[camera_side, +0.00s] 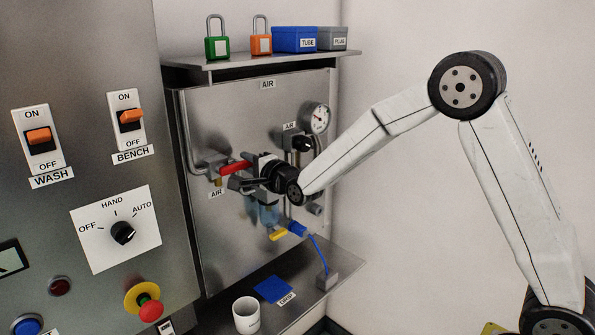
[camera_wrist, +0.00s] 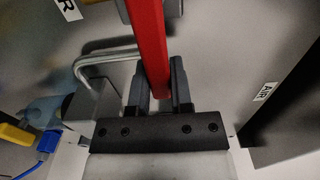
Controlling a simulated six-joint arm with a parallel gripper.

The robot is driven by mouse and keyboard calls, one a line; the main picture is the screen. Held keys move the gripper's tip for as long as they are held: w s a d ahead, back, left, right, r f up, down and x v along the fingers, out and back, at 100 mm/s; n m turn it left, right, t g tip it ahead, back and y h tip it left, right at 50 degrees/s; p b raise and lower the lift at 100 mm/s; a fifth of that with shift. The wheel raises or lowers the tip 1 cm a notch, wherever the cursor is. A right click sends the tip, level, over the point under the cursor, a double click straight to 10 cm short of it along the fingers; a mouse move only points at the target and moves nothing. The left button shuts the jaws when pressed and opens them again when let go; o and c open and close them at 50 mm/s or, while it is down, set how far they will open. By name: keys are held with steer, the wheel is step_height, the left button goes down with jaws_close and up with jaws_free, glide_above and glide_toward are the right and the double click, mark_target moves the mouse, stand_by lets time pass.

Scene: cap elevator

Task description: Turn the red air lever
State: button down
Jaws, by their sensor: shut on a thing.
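The red air lever (camera_side: 234,167) lies roughly level on the pipework of the steel AIR panel (camera_side: 215,115) in the side view. In the wrist view the red lever (camera_wrist: 148,45) runs from the top edge down between my two fingers. My gripper (camera_side: 246,182) is at the lever's right end in the side view. In the wrist view my gripper (camera_wrist: 160,88) is shut on the lever, with one dark finger on each side. The lever's pivot is partly hidden in the wrist view.
A gauge (camera_side: 317,118) and black knob (camera_side: 303,144) are to the right. A blue tube with connector (camera_side: 297,229) hangs below. A shelf above holds padlocks (camera_side: 217,46) and boxes (camera_side: 294,39). A white cup (camera_side: 246,315) stands on the lower shelf. A bent pipe (camera_wrist: 100,62) passes near my fingers.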

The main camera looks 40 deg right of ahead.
steer(key=shift+f, duration=0.1)
steer(key=c, duration=0.5)
jaws_free()
steer(key=shift+s, duration=0.15)
steer(key=shift+s, duration=3.75)
steer(key=s+f+n+g, duration=0.5)
steer(key=s+n, duration=0.1)
steer(key=s, duration=0.2)
steer(key=s+d+f+n+g, duration=0.1)
steer(key=s+f+n+g, duration=0.4)
steer(key=s, duration=0.3)
steer(key=s+d+f+n+g, duration=0.1)
steer(key=s+f+n+g, duration=0.4)
steer(key=s+n, duration=0.2)
steer(key=shift+s+d+f, duration=0.15)
steer(key=shift+s, duration=0.4)
steer(key=shift+s+d+f, duration=0.1)
steer(key=shift+s, duration=0.45)
